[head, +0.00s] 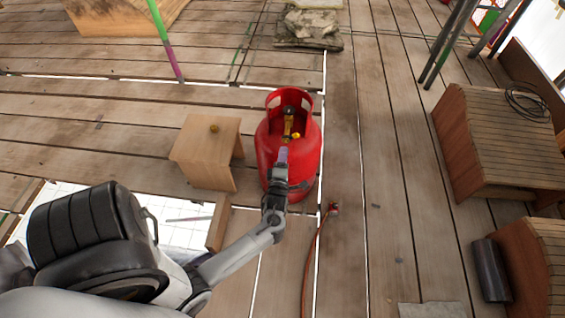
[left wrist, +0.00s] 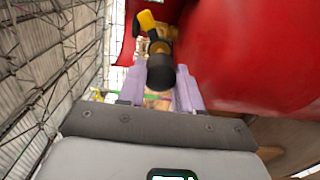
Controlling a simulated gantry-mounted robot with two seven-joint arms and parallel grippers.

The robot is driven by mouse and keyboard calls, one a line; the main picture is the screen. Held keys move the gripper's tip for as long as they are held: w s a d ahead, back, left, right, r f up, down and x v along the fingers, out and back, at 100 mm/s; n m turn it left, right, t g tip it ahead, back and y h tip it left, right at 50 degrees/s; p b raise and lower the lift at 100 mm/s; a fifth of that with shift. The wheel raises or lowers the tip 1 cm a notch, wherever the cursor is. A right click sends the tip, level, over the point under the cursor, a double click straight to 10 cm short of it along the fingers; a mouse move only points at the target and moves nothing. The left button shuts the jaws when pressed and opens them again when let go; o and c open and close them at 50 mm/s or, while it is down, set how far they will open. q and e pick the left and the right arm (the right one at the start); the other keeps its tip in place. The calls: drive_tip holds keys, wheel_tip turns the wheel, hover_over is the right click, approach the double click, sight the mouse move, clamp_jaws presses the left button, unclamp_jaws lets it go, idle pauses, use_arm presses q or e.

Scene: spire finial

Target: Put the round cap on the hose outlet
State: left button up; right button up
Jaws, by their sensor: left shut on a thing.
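The red gas cylinder (head: 308,160) stands upright on the plank deck, with a brass valve (head: 288,126) and a yellow lever inside its collar. My left gripper (head: 284,152) is at the near side of the collar. In the left wrist view, its lavender fingers (left wrist: 160,88) are shut on a round black cap (left wrist: 160,72). The brass valve with its yellow lever (left wrist: 148,20) is right behind the cap. The outlet is hidden by the cap; I cannot tell whether the two touch. My right gripper is not in view.
A wooden box (head: 205,145) with a small brass-coloured piece (head: 214,128) on top stands left of the cylinder. An orange hose (head: 312,250) lies on the planks in front. Slatted boxes (head: 490,140) stand at the right. The red cylinder wall (left wrist: 250,60) is close beside the fingers.

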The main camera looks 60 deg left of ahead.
use_arm(q)
drive_tip(key=shift+b+x, duration=0.45)
drive_tip(key=shift+x, duration=1)
idle(1.3)
drive_tip(key=shift+w+a, duration=0.3)
drive_tip(key=shift+a, duration=0.05)
idle(0.6)
drive_tip(key=o, duration=1.1)
drive_tip(key=shift+c, duration=0.2)
